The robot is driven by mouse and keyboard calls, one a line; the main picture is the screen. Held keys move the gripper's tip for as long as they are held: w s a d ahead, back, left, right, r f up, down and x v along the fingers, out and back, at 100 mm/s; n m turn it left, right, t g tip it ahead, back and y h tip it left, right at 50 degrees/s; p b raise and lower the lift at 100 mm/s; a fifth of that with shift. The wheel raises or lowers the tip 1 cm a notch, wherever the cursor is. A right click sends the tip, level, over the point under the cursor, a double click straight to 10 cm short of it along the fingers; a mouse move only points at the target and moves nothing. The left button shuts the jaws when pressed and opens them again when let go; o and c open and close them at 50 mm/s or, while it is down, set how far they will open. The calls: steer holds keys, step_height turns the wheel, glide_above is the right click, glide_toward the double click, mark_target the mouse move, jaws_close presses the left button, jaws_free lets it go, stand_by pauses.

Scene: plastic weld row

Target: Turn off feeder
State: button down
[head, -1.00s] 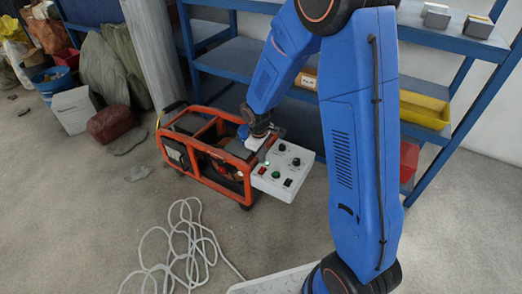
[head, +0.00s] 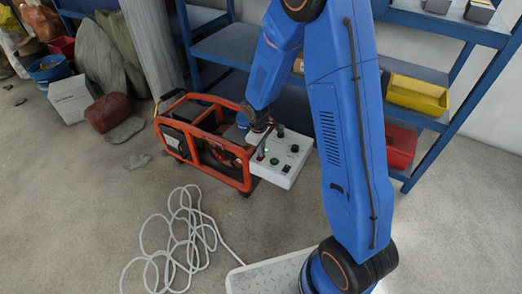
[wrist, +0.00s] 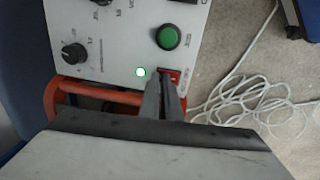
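The feeder has a white control panel (head: 285,163) beside an orange-framed unit (head: 205,142). In the head view my gripper (head: 262,142) is over the panel's left side.
A white cable (head: 178,235) lies in loops on the floor in front. A blue shelf rack (head: 225,50) stands behind, with a yellow bin (head: 417,95) and a red bin (head: 399,146). A white box (head: 70,98) and bags are at the left.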

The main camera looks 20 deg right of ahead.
steer(key=shift+d+f, duration=0.2)
steer(key=shift+f, duration=0.15)
steer(key=shift+s+a, duration=0.1)
stand_by(0.4)
steer(key=shift+s+a, duration=0.3)
steer(key=shift+s, duration=0.1)
steer(key=shift+s+f, duration=0.1)
steer(key=shift+a, duration=0.1)
steer(key=shift+a+r, duration=0.2)
steer(key=shift+r, duration=0.35)
step_height(320, 180, up, 14)
